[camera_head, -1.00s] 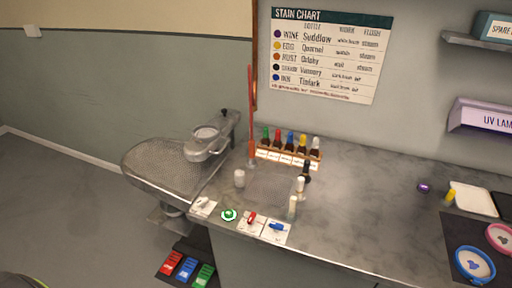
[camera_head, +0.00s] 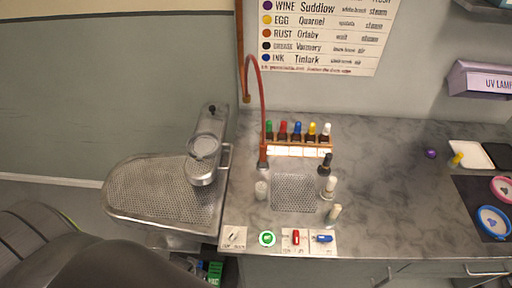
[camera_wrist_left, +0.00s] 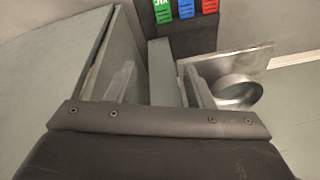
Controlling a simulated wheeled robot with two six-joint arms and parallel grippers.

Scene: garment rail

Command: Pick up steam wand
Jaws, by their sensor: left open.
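A slim red hose (camera_head: 262,100) arches up from the counter beside the bottle rack. Its lower end is an orange-red piece on a metal base (camera_head: 262,163), which looks like the steam wand, though I cannot be sure. My left gripper (camera_wrist_left: 160,85) is open, with nothing between its fingers in the left wrist view. It hangs low beside the counter, over the floor pedals and apart from the hose. In the head view my dark left arm covers the lower left, and the fingers are not seen there. My right gripper is in no view.
A perforated metal board (camera_head: 160,190) with a metal arm joins the counter (camera_head: 390,165) on the left. A rack (camera_head: 297,145) of several colour-capped bottles stands behind a drain grid (camera_head: 294,193). Loose bottles (camera_head: 328,188) stand near it. Switch cards (camera_head: 296,239) line the front edge.

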